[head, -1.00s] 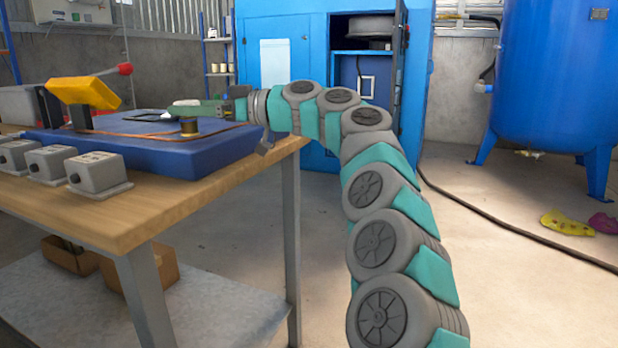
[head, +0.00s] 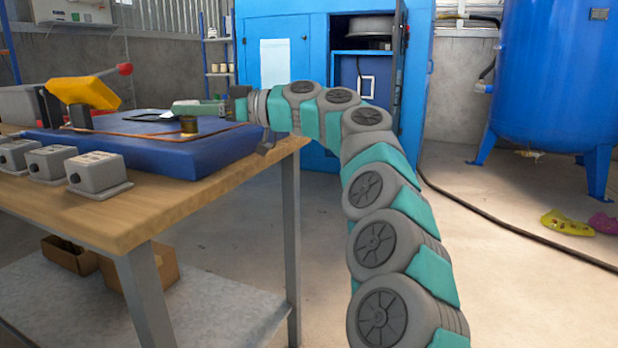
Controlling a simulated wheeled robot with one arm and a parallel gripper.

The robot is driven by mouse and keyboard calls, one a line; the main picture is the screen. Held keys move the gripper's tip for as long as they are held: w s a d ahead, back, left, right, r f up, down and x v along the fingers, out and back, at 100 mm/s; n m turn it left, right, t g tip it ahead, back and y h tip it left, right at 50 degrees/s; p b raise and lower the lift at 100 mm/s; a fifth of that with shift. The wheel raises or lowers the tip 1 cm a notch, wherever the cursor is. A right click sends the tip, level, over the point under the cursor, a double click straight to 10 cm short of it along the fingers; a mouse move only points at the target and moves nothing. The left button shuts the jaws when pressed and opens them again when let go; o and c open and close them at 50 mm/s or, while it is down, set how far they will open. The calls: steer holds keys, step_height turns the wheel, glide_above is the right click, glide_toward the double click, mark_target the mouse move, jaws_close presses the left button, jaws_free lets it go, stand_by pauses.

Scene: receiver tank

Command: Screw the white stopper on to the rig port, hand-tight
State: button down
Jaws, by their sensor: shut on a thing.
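My gripper (head: 182,108) reaches in from the right over the blue slab (head: 195,153) on the workbench, its green fingers roughly level and pointing left. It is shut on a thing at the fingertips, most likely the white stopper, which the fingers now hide. A short brass-coloured fitting (head: 188,126), which looks like the rig port, stands upright on the slab just below the fingers. I cannot tell whether the stopper touches the fitting.
Several grey boxes (head: 96,172) line the bench's front edge. A yellow block (head: 85,92) and a red-ended lever (head: 125,69) stand left of my gripper. A thin copper-coloured line runs over the slab.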

steer(key=shift+c, duration=0.4)
jaws_free()
